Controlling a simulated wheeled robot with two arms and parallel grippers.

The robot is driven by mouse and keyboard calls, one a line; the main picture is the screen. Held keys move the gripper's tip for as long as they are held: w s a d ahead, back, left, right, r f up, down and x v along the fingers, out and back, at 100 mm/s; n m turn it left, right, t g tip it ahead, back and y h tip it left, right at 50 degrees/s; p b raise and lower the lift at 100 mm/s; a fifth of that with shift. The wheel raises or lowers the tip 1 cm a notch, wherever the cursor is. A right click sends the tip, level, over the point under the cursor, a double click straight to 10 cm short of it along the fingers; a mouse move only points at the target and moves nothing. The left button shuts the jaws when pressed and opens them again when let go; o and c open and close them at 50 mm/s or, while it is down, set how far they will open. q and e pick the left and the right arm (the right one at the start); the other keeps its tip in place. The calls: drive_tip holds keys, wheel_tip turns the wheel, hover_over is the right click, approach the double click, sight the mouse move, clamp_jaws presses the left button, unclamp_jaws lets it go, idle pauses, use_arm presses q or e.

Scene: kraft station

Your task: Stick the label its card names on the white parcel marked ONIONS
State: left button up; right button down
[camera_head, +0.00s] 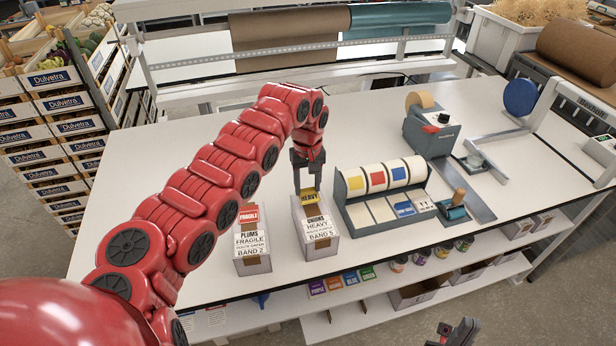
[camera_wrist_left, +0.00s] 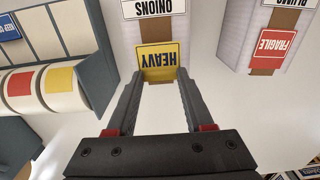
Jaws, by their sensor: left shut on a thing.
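The white parcel marked ONIONS (camera_head: 299,243) stands on the table; its card (camera_head: 316,228) reads ONIONS, HEAVY, ROUTE PURPLE, BAND 5. A yellow HEAVY label (camera_head: 309,197) is at its top far end, and it also shows in the left wrist view (camera_wrist_left: 160,60). My left gripper (camera_head: 308,189) points down there, shut on this label, with its fingertips at the label's sides (camera_wrist_left: 158,80). I cannot tell whether the label touches the parcel. My right gripper (camera_head: 456,332) is cut off at the bottom edge, its jaws unclear.
A white PLUMS parcel (camera_head: 253,264) with a red FRAGILE label (camera_head: 248,214) stands close left. A grey label dispenser (camera_head: 385,190) with white, yellow, red and blue label rolls stands close right. A tape machine (camera_head: 430,133) is behind it. The table's left side is clear.

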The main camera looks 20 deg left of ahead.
use_arm(q)
drive_tip(key=shift+f, duration=0.75)
idle(0.5)
drive_tip(key=shift+f+b, duration=0.45)
drive_tip(key=shift+b, duration=0.15)
idle(0.4)
drive_tip(key=o, duration=1.4)
drive_tip(key=shift+c, duration=0.2)
drive_tip(key=shift+r, duration=0.15)
drive_tip(key=shift+r, duration=2.2)
